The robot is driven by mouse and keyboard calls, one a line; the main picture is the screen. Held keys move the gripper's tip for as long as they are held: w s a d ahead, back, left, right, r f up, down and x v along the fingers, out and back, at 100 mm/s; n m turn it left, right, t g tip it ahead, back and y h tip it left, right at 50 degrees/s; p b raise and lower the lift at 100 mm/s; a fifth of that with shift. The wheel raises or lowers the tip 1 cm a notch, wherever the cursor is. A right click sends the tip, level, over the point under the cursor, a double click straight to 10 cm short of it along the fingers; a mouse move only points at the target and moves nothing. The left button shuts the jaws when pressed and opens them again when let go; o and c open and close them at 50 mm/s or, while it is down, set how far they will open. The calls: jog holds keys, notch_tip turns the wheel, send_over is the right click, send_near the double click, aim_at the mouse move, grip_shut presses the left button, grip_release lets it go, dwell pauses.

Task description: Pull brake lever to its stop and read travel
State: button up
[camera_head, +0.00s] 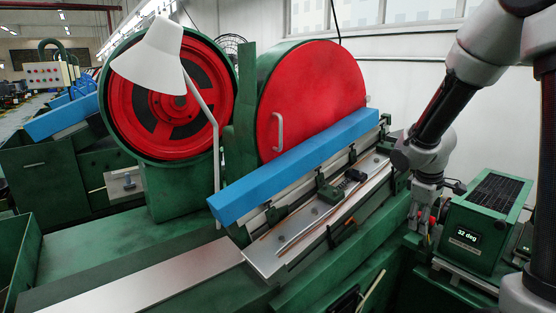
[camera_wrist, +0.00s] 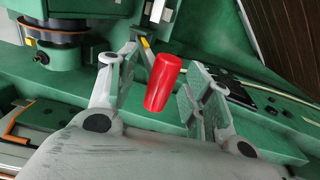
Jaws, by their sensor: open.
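The brake lever's red handle (camera_wrist: 163,82) shows in the wrist view between the two fingers of my gripper (camera_wrist: 162,62). The fingers are open, with a gap visible on both sides of the handle. I cannot tell how deep the handle sits between them. In the head view my gripper (camera_head: 424,222) points down at the right, beside the green box, with a bit of red at its fingers. The lever's lower part is mostly hidden. A small display (camera_head: 467,235) on the green box seems to read 32 deg.
The green machine carries a blue padded bar (camera_head: 295,165) and a large red disc cover (camera_head: 320,95). A white lamp (camera_head: 152,60) stands at the left before a red wheel (camera_head: 180,100). The green box (camera_head: 485,222) is close to my gripper's right.

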jog(key=v, duration=0.7)
dwell(0.4)
jog(key=s+a+r+m+t+y, duration=0.1)
jog(key=s+r+m, duration=0.2)
jog(key=s, duration=0.7)
jog(key=s+a+r+m+t+y, duration=0.1)
jog(key=s+r+m, duration=0.3)
jog(key=s, duration=0.7)
jog(key=shift+r+m+y, duration=0.3)
jog(key=shift+r, duration=0.55)
jog(key=shift+s+a, duration=0.1)
jog(key=shift+s, duration=0.05)
